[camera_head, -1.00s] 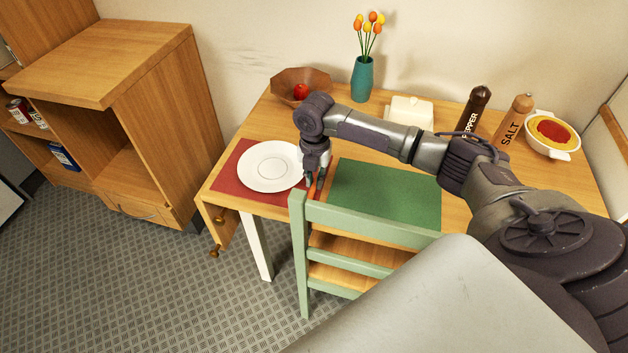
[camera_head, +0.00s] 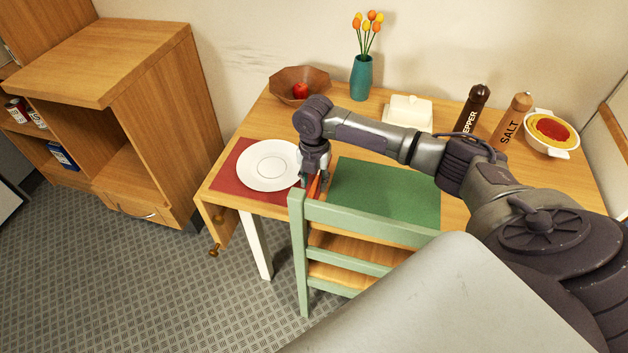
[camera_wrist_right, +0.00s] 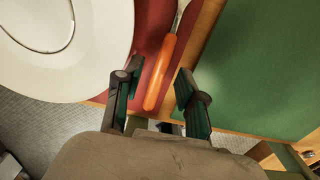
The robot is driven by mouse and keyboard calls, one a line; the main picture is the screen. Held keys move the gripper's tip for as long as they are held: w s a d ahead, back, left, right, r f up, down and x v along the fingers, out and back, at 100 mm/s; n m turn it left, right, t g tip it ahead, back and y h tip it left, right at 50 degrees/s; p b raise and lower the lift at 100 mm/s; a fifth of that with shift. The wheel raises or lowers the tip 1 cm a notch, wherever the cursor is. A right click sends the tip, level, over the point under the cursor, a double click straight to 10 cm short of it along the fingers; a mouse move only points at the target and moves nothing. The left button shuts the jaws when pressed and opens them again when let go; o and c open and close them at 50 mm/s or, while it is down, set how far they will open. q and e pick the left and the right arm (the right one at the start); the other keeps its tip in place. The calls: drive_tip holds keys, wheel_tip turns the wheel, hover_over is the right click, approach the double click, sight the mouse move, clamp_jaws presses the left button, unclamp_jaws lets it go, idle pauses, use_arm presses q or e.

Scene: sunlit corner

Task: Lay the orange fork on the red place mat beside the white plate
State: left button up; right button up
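The orange fork (camera_wrist_right: 160,72) lies on the red place mat (camera_wrist_right: 148,25), on the strip to the right of the white plate (camera_wrist_right: 80,60). Its orange handle points toward the front edge; its metal neck runs out of the top of the wrist view. In the head view the plate (camera_head: 268,165) sits on the mat (camera_head: 225,180), and a bit of the fork (camera_head: 314,187) shows between my fingers. My right gripper (camera_wrist_right: 157,95) is open, one finger on each side of the handle, with gaps visible. My left gripper is not in view.
A green chair (camera_head: 365,222) stands at the table's front edge, close below my right gripper. A green mat (camera_head: 385,190) lies to the right. A wooden bowl (camera_head: 285,83), a teal vase (camera_head: 361,78), a white butter dish (camera_head: 408,111) and two mills stand behind.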

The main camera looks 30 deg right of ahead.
sight(314, 186)
wheel_tip(314, 186, up, 12)
idle(0.4)
idle(0.3)
